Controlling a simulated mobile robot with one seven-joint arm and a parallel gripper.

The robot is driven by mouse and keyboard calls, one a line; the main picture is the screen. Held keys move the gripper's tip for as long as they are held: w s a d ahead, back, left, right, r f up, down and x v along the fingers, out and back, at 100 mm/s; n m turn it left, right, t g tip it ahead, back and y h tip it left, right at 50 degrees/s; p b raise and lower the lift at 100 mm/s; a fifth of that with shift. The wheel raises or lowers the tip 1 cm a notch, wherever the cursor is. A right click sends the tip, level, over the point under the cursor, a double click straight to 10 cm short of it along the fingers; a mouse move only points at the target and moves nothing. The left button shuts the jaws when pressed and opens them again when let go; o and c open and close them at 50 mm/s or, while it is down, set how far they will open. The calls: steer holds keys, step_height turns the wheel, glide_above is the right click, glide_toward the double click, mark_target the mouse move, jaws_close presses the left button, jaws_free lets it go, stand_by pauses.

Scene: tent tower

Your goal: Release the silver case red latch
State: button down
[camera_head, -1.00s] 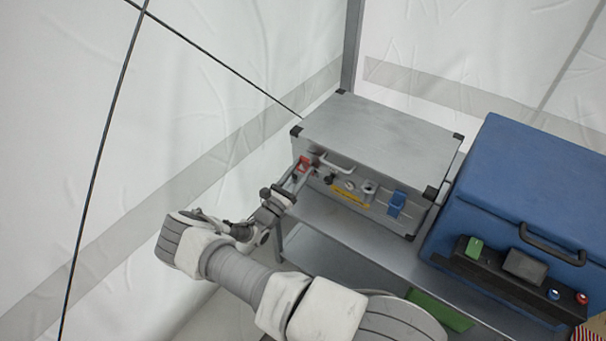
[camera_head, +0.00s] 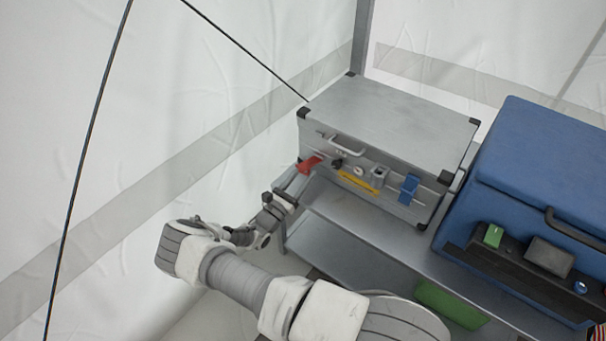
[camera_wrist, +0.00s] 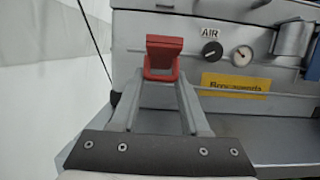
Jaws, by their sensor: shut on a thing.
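The silver case (camera_head: 385,115) stands shut on a grey metal shelf, with black corners and a handle on its front. Its red latch (camera_head: 309,165) is at the left of the front face and now sticks outward. In the wrist view the red latch (camera_wrist: 164,55) is a wide tab above a narrower lower loop. My gripper (camera_head: 301,178) reaches it from the lower left. In the wrist view my gripper (camera_wrist: 160,85) has its fingertips closed on the lower part of the latch. A blue latch (camera_head: 409,187) sits at the right of the same face.
The case front also bears an AIR knob (camera_wrist: 211,49), a gauge (camera_wrist: 242,56) and a yellow label (camera_wrist: 236,84). A blue case (camera_head: 530,190) stands to the right. A shelf post (camera_head: 362,35) rises behind. White tent wall and open space lie left.

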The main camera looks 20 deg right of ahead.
steer(key=shift+d+f, duration=0.15)
steer(key=shift+f, duration=0.45)
steer(key=c, duration=1.4)
jaws_free()
steer(key=shift+r, duration=0.15)
steer(key=o, duration=1)
steer(key=shift+w+r, duration=0.1)
steer(key=shift+r, duration=0.05)
steer(key=p+v, duration=0.2)
steer(key=v, duration=1.5)
steer(key=shift+a, duration=0.2)
